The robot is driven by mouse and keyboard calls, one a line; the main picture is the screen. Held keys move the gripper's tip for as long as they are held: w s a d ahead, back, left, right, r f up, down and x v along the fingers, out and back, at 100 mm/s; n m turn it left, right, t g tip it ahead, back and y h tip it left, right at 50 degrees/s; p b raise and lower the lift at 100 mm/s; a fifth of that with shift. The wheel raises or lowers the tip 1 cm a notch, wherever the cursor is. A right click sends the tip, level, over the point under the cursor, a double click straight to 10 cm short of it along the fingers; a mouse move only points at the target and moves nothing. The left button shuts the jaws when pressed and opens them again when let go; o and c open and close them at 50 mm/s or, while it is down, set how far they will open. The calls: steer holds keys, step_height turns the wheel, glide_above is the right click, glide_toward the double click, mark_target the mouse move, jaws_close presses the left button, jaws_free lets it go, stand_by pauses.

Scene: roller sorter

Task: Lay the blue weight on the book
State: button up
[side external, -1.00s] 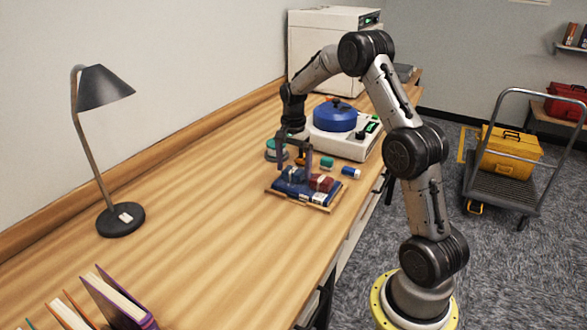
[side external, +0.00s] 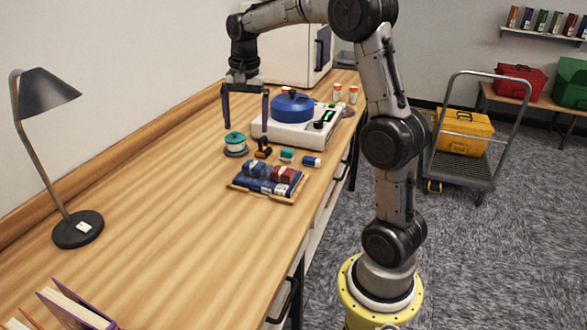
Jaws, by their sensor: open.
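The blue weight (side external: 256,169) lies on a dark blue book (side external: 262,187), on its left part. A dark red weight (side external: 283,175) lies beside it on the same book. The book lies flat on the wooden desk and seems to rest on a thin wooden board. My gripper (side external: 246,130) is open and empty, fingers pointing down. It is above the desk, up and back from the book, apart from both weights.
A white device with a blue round lid (side external: 292,107) stands behind the book. A teal-topped round item (side external: 235,142) and several small items stand between. A desk lamp (side external: 77,229) stands at left. The desk's middle left is clear.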

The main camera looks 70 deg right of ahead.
steer(key=s+a+r+n+t, duration=0.35)
steer(key=s+a+n, duration=0.35)
steer(key=s+a, duration=0.45)
steer(key=s+a+f+n+t, duration=0.1)
steer(key=s+a+f+n, duration=0.2)
steer(key=s+a+n, duration=0.3)
steer(key=shift+s+a+f+n, duration=0.4)
steer(key=shift+s+n, duration=0.4)
steer(key=shift+s, duration=1.45)
